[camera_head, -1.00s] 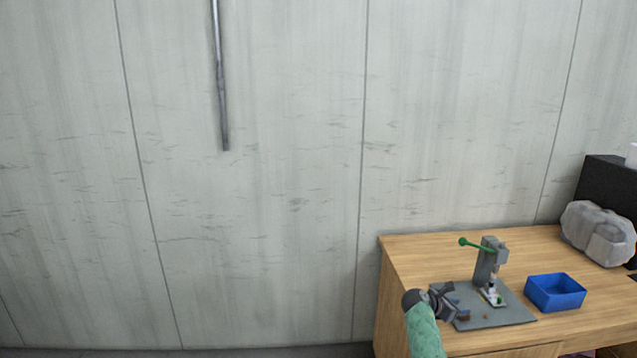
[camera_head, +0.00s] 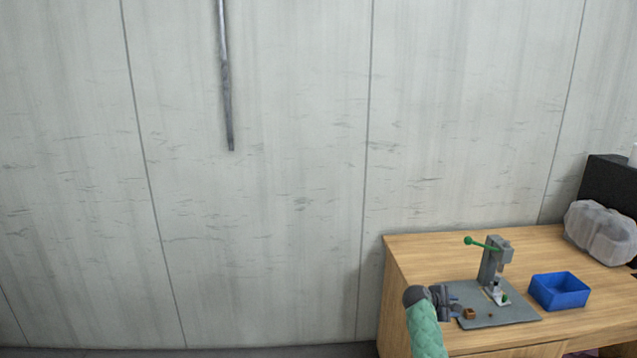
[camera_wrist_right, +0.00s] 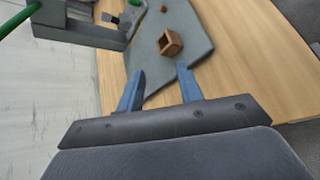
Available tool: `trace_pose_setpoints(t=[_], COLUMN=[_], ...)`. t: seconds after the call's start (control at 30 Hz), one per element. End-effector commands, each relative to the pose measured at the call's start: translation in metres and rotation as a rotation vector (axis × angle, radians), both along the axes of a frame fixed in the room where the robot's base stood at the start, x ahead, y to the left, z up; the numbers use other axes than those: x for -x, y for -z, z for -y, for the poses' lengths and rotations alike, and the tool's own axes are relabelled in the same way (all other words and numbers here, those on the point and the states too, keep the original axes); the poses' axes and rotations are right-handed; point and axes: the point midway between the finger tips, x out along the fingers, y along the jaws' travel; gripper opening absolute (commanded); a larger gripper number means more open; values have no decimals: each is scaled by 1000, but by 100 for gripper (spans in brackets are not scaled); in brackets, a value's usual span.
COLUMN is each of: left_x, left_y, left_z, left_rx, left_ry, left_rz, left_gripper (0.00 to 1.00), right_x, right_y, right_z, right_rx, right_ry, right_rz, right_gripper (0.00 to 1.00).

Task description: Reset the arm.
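A grey press (camera_head: 494,260) with a green-knobbed lever (camera_head: 480,243) stands on a grey baseplate (camera_head: 505,316) on the desk. Its column and arm also show in the right wrist view (camera_wrist_right: 85,32). A small white and green piece (camera_head: 501,296) sits at its foot. A small hollow brown block (camera_head: 469,314) lies on the baseplate, also in the wrist view (camera_wrist_right: 171,43). My right gripper (camera_head: 458,304) is at the plate's left edge. In the wrist view its blue fingers (camera_wrist_right: 160,86) are apart and empty, short of the block. My left gripper is out of view.
A blue open bin (camera_head: 559,291) stands right of the baseplate. A grey lumpy object (camera_head: 600,232) and a black box (camera_head: 610,184) are at the desk's right back. The wooden desk (camera_head: 430,253) is clear behind the plate. A wall stands behind.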

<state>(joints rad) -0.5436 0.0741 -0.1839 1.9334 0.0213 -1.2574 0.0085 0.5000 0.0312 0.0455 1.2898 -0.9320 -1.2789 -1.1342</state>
Motion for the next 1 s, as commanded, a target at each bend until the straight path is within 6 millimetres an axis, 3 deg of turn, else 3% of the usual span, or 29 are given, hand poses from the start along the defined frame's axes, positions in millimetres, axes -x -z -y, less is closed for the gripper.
trace_pose_setpoints(t=[0.3,0.47,0.77,1.0], left_x=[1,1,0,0], left_y=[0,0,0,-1], left_z=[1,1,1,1], left_rx=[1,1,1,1], left_ry=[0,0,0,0], left_rz=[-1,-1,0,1], left_gripper=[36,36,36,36], right_x=[-16,-6,66,152], right_y=[-45,-50,6,70], right_z=[-49,-83,-160,-211], right_rx=[-467,-705,-1115,-1280], right_ry=[187,271,436,509], right_rz=[520,686,769,667], right_gripper=[36,36,36,36])
